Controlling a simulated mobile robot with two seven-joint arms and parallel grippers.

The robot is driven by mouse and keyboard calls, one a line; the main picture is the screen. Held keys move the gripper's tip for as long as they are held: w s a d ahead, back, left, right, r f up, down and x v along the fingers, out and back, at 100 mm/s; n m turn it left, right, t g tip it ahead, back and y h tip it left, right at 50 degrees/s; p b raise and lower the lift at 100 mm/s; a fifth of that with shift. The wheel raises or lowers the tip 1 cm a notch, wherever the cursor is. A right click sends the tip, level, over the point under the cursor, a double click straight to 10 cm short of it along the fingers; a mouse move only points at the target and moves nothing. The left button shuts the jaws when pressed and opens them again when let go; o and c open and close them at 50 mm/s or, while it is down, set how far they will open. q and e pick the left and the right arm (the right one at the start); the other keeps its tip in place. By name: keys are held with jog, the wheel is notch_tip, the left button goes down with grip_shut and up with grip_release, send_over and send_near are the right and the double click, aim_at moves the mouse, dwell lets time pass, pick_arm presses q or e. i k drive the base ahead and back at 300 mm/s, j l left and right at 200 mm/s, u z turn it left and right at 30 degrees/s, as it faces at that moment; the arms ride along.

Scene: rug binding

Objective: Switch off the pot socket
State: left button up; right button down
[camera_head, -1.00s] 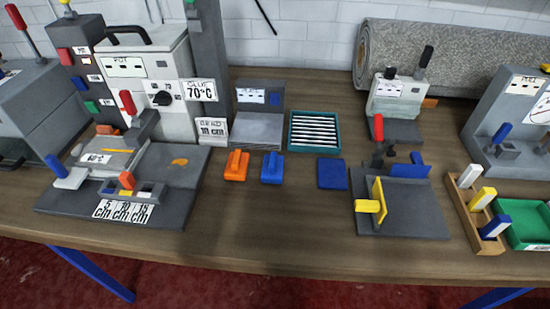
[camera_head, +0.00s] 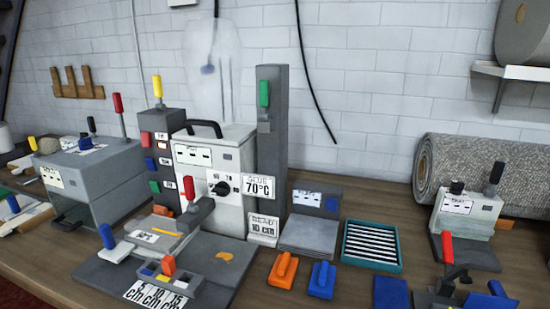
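A dark grey socket tower (camera_head: 172,119) stands left of the white pot unit (camera_head: 238,150). Its front carries a red switch (camera_head: 146,139), a blue switch (camera_head: 149,163) and a green switch (camera_head: 154,187), one above the other, with small labels and indicators beside them. The labels are too small to tell which one is the pot's. A yellow-handled lever (camera_head: 157,88) stands upright on the tower. The pot unit has a black dial (camera_head: 221,188) and a 70°C glue sign (camera_head: 258,188). Neither of my grippers is in view.
A grey box machine (camera_head: 100,175) stands left of the tower. A grey post with a green handle (camera_head: 264,95) rises right of the pot. A red-handled lever fixture (camera_head: 189,190) stands in front. Orange (camera_head: 283,270) and blue (camera_head: 321,280) blocks and a teal tray (camera_head: 372,264) lie to the right.

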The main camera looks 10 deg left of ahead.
aim_at(146, 136)
jog(key=u, duration=1.3)
jog(key=i+j, duration=0.15)
jog(key=j, duration=0.25)
jog(key=i+j, duration=0.15)
jog(key=j, duration=0.2)
jog(key=u, duration=0.05)
